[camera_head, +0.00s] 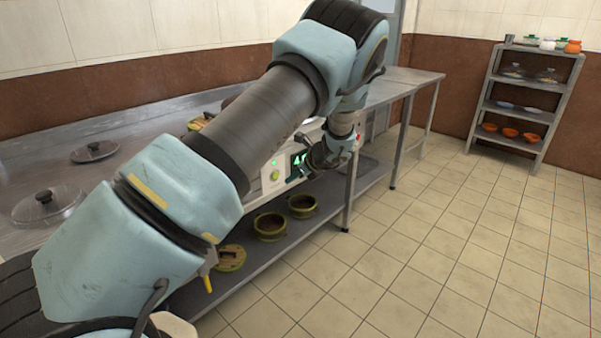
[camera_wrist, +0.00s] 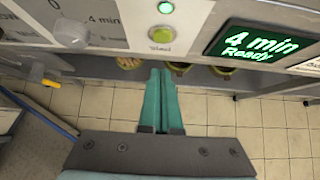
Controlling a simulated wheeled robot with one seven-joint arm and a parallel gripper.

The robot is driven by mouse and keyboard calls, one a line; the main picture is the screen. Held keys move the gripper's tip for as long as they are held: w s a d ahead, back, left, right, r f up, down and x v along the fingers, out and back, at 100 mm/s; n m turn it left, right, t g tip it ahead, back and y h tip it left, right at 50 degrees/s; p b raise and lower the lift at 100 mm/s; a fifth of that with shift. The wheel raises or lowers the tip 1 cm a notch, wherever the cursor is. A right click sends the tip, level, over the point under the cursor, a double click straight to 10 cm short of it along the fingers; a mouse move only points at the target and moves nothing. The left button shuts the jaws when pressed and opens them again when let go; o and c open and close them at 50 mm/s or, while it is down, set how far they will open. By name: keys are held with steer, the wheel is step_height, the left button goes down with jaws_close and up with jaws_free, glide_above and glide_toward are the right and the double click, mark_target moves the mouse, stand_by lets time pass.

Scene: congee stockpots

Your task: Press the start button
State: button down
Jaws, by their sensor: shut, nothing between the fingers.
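The round yellow-green button (camera_wrist: 162,35) sits on a pale control panel (camera_wrist: 195,30), with a small blurred label under it. A lit green lamp (camera_wrist: 166,7) is above it. A dark display (camera_wrist: 262,43) to its right reads "4 min Ready". My gripper (camera_wrist: 160,72) is shut and empty, its teal fingertips just below the button in the wrist view. They look apart from it. In the head view the button (camera_head: 275,175) shows left of the display (camera_head: 299,161), and my gripper (camera_head: 318,160) is in front of the panel, partly hidden by my wrist.
A grey knob (camera_wrist: 70,33) and a yellow-tipped lever (camera_wrist: 48,83) are at the left of the wrist view. Pots (camera_head: 270,226) stand on the lower shelf. Lids (camera_head: 94,152) lie on the steel counter. A shelf rack (camera_head: 520,100) stands far right; the tiled floor between is clear.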

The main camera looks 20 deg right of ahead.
steer(key=w, duration=0.1)
steer(key=w+a, duration=0.2)
steer(key=w, duration=0.1)
steer(key=shift+w+f, duration=0.1)
steer(key=shift+f, duration=0.2)
